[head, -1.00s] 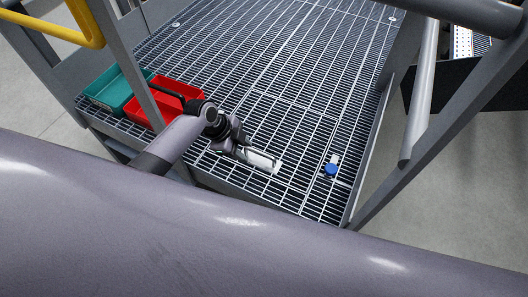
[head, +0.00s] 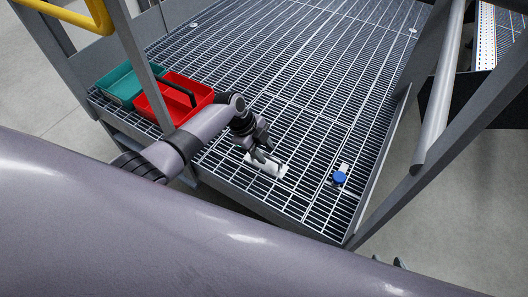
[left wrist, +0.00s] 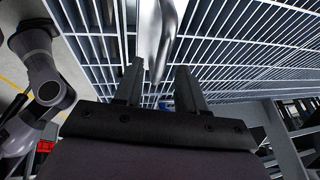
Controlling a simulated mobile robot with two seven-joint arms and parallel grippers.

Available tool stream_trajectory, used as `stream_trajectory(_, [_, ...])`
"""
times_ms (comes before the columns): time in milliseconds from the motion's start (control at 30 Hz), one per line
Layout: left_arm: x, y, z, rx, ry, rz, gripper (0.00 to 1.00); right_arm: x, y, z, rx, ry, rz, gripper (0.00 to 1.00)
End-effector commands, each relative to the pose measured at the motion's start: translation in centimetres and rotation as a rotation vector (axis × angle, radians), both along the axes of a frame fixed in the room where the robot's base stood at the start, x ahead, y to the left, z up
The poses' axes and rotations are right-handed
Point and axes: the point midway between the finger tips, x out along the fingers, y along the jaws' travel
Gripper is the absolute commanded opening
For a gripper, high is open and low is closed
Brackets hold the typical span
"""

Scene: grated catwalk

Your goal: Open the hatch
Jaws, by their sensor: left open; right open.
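The hatch (head: 305,145) is a framed panel in the grated floor, lying flat with the grating around it. A pale metal handle plate (head: 273,171) sits on it near the front. A blue knob with a white part (head: 340,178) is to its right. My left gripper (head: 264,158) is open just over the handle. In the left wrist view a shiny metal handle bar (left wrist: 161,38) runs between or just beyond the open fingers; contact cannot be told. The dark tips of my right gripper (head: 388,261) show apart at the lower right, away from the hatch.
A green bin (head: 122,83) and a red bin (head: 152,106) stand on the grating left of my left arm. A grey post and railings border the platform, with a yellow rail (head: 75,17) at upper left. The grating behind the hatch is clear.

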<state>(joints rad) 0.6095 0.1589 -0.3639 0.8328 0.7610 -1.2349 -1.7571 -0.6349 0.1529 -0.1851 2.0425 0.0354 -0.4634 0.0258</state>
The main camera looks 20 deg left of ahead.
Motion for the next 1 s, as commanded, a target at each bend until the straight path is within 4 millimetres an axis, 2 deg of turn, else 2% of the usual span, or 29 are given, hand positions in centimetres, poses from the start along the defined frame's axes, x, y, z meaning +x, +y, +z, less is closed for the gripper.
stream_trajectory(333, [0.0, -0.2, -0.3, 0.000, 0.000, 0.000, 0.40, 0.0, 0.0, -0.1, 0.000, -0.001, 0.000, 0.43])
stream_trajectory(400, [0.0, -0.2, -0.3, 0.000, 0.000, 0.000, 0.17, 0.0, 0.0, -0.1, 0.000, -0.001, -0.001, 0.43])
stream_trajectory(467, [0.0, -0.2, -0.3, 0.000, 0.000, 0.000, 0.00, 0.0, 0.0, -0.1, -0.001, -0.001, 0.000, 0.43])
stream_trajectory(767, [0.1, -0.2, 0.1, 0.000, -0.001, 0.000, 0.00, 0.0, 0.0, 0.2, 0.001, -0.002, -0.001, 0.43])
stream_trajectory(867, [0.4, -0.2, 1.0, -0.001, -0.003, 0.001, 0.00, 0.0, 0.0, 0.5, 0.001, -0.002, -0.001, 0.43])
stream_trajectory(1000, [1.1, -0.3, 3.1, -0.001, -0.007, 0.000, 0.00, 0.0, 0.0, 1.3, 0.001, -0.002, -0.002, 0.43])
